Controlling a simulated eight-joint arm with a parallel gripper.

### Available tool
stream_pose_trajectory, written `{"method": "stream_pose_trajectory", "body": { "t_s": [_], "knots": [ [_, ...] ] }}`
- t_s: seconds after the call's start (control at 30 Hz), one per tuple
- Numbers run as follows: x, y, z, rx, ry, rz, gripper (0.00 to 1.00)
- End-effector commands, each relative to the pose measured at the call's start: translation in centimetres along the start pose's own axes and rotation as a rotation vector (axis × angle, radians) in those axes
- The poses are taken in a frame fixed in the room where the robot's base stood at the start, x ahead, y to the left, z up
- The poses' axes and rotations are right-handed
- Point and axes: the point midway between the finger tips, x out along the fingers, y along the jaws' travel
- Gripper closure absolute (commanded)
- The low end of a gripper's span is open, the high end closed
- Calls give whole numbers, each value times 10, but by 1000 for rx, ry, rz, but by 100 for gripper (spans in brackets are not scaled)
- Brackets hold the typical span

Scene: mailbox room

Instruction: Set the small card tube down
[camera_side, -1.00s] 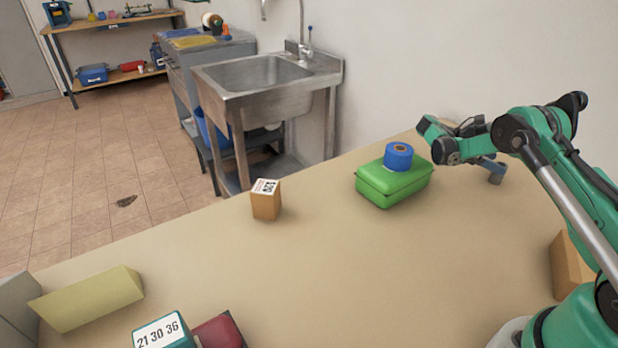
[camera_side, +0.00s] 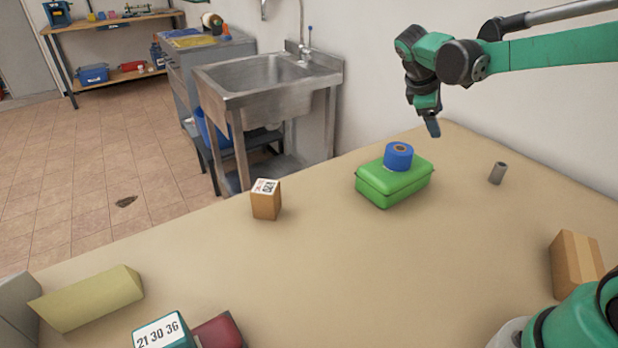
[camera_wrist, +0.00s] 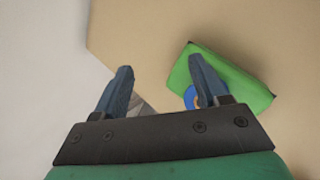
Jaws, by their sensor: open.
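The small card tube (camera_side: 497,173), short and grey, stands on end on the table at the right, clear of everything around it. My gripper (camera_side: 432,128) is raised above the table's back edge, up and to the left of the tube, with nothing visible in it. In the wrist view my gripper (camera_wrist: 163,78) shows its two blue-grey fingers spread apart. A greyish patch shows behind the left finger, and I cannot tell what it is. I cannot make out the tube in the wrist view.
A green case (camera_side: 393,186) with a blue tape roll (camera_side: 398,156) on top is left of the tube. A small labelled box (camera_side: 266,201) stands further left, and a brown carton (camera_side: 576,264) at right. The table (camera_side: 330,260) is clear in the middle.

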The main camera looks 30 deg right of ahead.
Motion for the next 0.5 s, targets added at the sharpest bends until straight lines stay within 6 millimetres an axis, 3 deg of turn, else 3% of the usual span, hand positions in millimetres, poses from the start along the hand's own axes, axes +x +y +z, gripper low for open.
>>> {"method": "stream_pose_trajectory", "body": {
  "t_s": [0.2, 0.5],
  "knots": [
    [-52, -64, 1, 267, 351, -64, 34],
    [-83, -152, 1, 629, 714, -303, 34]
  ]
}}
